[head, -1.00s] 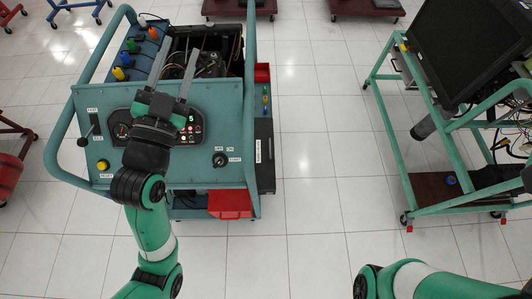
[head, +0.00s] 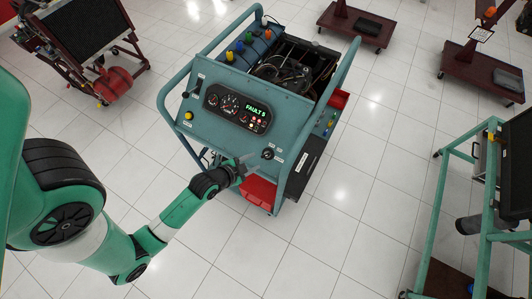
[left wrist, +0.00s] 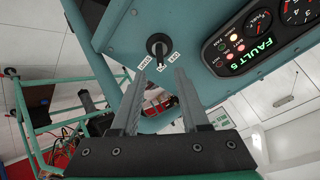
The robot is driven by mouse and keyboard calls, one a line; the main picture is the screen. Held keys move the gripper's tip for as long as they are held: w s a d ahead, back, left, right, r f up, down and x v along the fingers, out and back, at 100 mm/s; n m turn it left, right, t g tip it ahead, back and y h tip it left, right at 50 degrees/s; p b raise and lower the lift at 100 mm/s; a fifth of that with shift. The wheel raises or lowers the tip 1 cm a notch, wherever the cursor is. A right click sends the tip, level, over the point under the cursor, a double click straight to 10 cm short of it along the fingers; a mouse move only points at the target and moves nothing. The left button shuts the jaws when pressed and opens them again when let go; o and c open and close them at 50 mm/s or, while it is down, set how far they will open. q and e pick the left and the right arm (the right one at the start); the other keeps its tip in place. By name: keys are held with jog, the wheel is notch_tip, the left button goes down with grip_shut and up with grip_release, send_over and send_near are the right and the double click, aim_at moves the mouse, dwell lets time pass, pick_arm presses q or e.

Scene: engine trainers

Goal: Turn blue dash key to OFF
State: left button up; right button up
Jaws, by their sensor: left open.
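The blue dash is the sloped front panel (head: 215,125) of the blue engine trainer. Its black key switch (head: 267,154) sits at the panel's lower right, with small white labels beside it. In the left wrist view the key (left wrist: 157,46) stands just beyond the fingertips. Its dark grip seems to point down toward the middle label, but the exact setting is hard to read. My left gripper (head: 246,163) is open and empty, left of and slightly below the key. Its two fingers (left wrist: 160,74) point at the key without touching it. My right gripper is out of view.
The instrument cluster (head: 239,108) shows green fault text and lit red lamps. A red box (head: 260,193) sits below the panel. Tubular side rails (head: 335,75) flank the trainer. A green-framed cart (head: 462,190) stands at the right. Open tiled floor lies between.

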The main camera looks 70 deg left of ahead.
aim_at(264, 156)
pick_arm(q)
jog(key=b+x, duration=0.2)
jog(key=x, duration=0.7)
grip_shut()
